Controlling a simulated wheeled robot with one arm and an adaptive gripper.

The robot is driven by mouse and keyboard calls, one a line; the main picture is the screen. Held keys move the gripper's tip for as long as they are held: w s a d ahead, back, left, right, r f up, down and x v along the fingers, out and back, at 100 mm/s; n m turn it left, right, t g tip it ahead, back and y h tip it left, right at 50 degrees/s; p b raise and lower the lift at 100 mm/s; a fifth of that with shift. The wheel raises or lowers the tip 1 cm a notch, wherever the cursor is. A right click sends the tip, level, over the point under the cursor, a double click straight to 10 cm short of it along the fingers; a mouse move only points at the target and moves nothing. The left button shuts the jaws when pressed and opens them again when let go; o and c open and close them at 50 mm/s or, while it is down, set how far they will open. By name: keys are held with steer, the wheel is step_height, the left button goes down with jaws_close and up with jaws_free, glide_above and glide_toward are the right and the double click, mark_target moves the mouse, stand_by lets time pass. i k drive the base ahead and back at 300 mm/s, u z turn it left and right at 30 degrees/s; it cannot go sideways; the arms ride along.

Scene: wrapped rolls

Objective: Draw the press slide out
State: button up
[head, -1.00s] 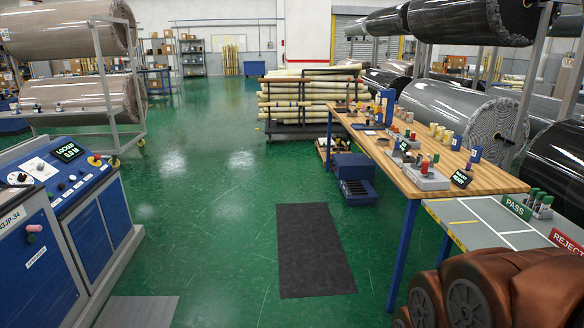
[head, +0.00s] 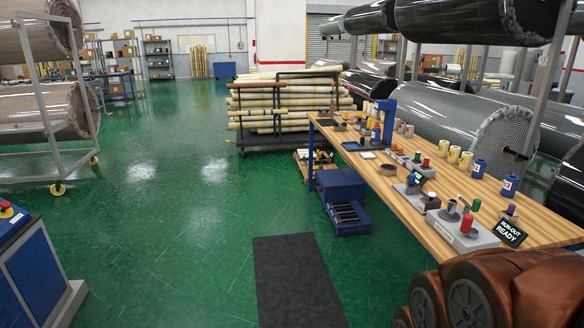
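A blue upright press-like device (head: 384,122) stands on the far part of the wooden bench (head: 440,186), and I take it for the press. It is small in the head view, and I cannot make out its slide or how far in or out it sits. Small dark parts and a flat tray (head: 357,146) lie near its foot. My gripper is not in view. Only brown rounded parts that seem to be my folded arm show at the lower right, in front of the bench's near end.
A dark mat (head: 298,282) lies in front. A blue console (head: 38,268) is at the left edge. The green floor between is clear. A roll rack (head: 285,112) stands behind.

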mark_target(363, 144)
steer(key=z, duration=0.2)
steer(key=i, duration=4.35)
steer(key=z, duration=0.05)
